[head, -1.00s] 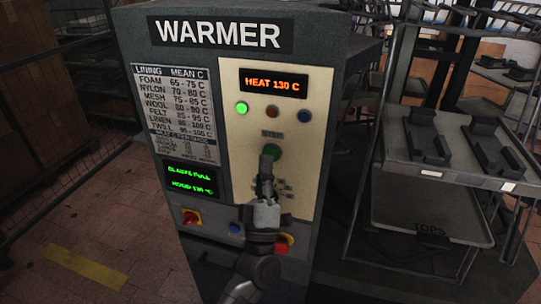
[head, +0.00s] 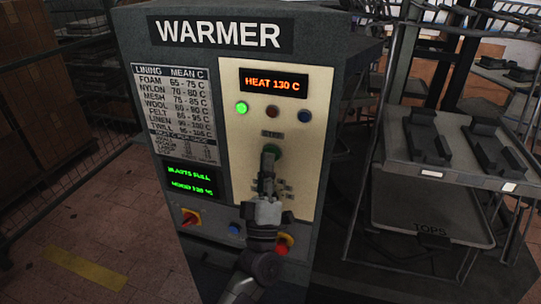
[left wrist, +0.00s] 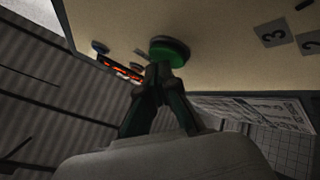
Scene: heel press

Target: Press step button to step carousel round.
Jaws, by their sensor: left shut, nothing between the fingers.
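The green step button (head: 275,151) sits on the cream panel (head: 312,125) of the warmer, under a small dark label. My left gripper (head: 267,160) is shut and empty, its fingertips over the lower part of the button in the head view. In the left wrist view the round green button (left wrist: 172,48) stands out from the panel, and the shut fingertips (left wrist: 157,74) overlap its lower edge. I cannot tell whether they touch it. The carousel is not clearly identifiable. My right gripper is not in view.
A lit green lamp (head: 242,108), a red lamp (head: 272,112) and a blue lamp (head: 303,115) are above the button. A red knob (head: 190,217), blue button (head: 234,228) and red button (head: 283,245) are low on the warmer. A rack with dark holders (head: 440,148) stands right.

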